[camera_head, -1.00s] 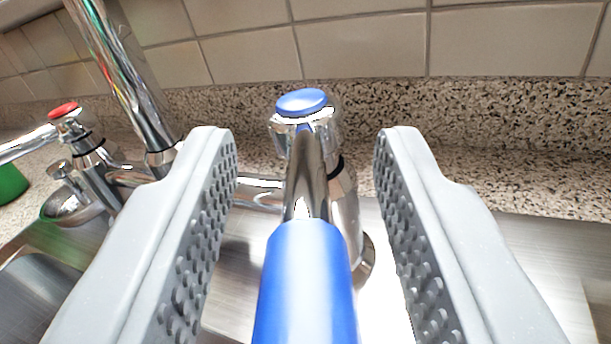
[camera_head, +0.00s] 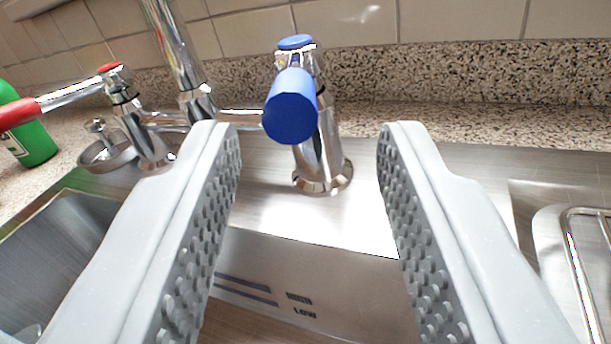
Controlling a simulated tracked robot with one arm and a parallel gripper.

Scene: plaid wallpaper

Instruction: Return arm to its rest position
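My gripper (camera_head: 312,150) is open and empty, its two grey studded fingers wide apart at left and right. Beyond the fingertips stands a chrome tap (camera_head: 322,150) with a blue cap. Its lever ends in a blue grip (camera_head: 290,106) that points toward me. The grip shows in the gap between the fingers, nearer the left one, and appears clear of both.
A red-handled tap (camera_head: 68,96) and a chrome spout (camera_head: 172,45) stand at the left. A green bottle (camera_head: 38,145) is at the far left edge. A sink basin (camera_head: 70,235) lies lower left. A metal rack (camera_head: 590,265) is at right. A speckled backsplash (camera_head: 450,80) closes the back.

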